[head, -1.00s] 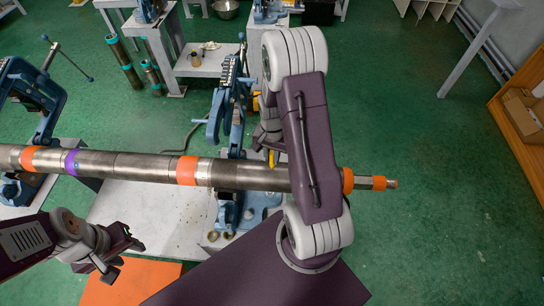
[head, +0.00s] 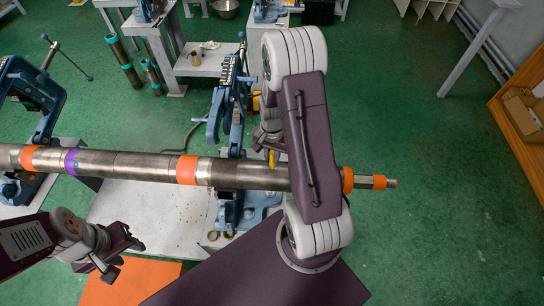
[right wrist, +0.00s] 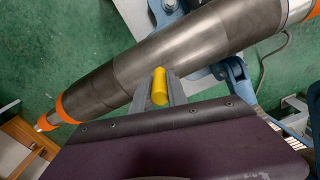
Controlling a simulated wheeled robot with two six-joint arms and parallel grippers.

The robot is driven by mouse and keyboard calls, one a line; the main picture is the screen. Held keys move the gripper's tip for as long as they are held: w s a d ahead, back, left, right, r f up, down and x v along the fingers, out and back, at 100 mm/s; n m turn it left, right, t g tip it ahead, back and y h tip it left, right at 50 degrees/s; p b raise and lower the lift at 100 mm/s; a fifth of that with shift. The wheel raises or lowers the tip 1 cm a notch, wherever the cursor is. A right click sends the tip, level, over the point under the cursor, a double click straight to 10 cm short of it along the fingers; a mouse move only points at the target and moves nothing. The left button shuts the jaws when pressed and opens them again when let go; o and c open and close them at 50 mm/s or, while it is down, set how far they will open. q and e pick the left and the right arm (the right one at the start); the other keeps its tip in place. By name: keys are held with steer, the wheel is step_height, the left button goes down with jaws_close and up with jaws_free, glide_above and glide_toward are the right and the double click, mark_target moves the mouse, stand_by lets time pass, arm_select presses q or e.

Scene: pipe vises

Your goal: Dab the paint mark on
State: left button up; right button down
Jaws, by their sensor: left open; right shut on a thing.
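A long steel pipe string (head: 135,167) with orange bands and one purple band (head: 71,161) lies across the head view, held in the blue vises. My right gripper (right wrist: 161,88) is shut on a yellow marker (right wrist: 159,86), beside the grey pipe (right wrist: 190,48) in the right wrist view. The yellow marker (head: 272,158) shows as a small piece at the pipe's far edge in the head view. My right arm hides most of that gripper. Whether the tip touches the pipe I cannot tell. My left gripper (head: 122,256) is open and empty, in front of the pipe.
A blue pipe vise (head: 229,115) stands at the middle and another (head: 40,95) at the left. The pipe's threaded right end (head: 375,183) sticks out over clear green floor. A low table with small items (head: 205,62) stands behind.

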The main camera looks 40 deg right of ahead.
step_height(320, 180, up, 7)
steer(key=p, duration=0.6)
steer(key=shift+r, duration=0.1)
stand_by(0.7)
